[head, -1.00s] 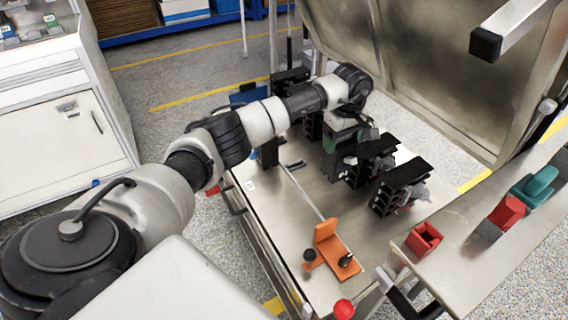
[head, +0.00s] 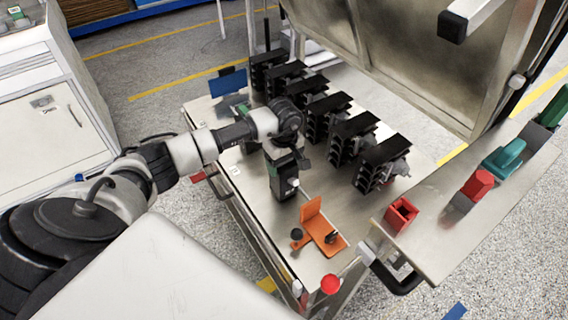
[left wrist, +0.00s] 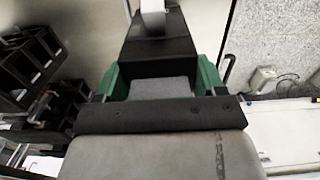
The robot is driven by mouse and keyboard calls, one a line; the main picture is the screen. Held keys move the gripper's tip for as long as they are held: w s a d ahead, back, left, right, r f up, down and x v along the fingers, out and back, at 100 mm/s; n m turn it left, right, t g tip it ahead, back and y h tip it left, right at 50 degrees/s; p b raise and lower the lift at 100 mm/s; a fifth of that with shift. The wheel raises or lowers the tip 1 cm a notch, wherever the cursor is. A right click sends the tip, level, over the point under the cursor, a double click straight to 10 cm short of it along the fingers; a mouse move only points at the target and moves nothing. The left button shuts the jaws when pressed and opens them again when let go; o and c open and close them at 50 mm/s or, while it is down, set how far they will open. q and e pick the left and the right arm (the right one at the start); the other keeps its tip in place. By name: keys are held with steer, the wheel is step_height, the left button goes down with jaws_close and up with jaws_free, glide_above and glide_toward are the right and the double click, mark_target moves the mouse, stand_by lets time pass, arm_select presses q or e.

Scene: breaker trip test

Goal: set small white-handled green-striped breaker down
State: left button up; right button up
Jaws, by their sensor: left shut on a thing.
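The small breaker (head: 283,184) is black with green stripes and a white handle (head: 293,183). My left gripper (head: 284,155) is shut on it from above and holds it upright over the metal table, just behind the orange fixture. I cannot tell whether its base touches the table. My right gripper is not in view.
A row of black stands (head: 352,138) runs along the table to the right. The orange fixture (head: 319,226) with black knobs is at the near end. A side shelf (head: 435,215) bears red and teal pieces. A raised metal panel (head: 400,65) stands behind.

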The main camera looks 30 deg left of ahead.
arm_select(q)
steer(key=shift+w+f, duration=0.1)
steer(key=shift+f, duration=0.35)
steer(key=o, duration=1.6)
step_height(320, 180, up, 12)
steer(key=shift+r, duration=0.1)
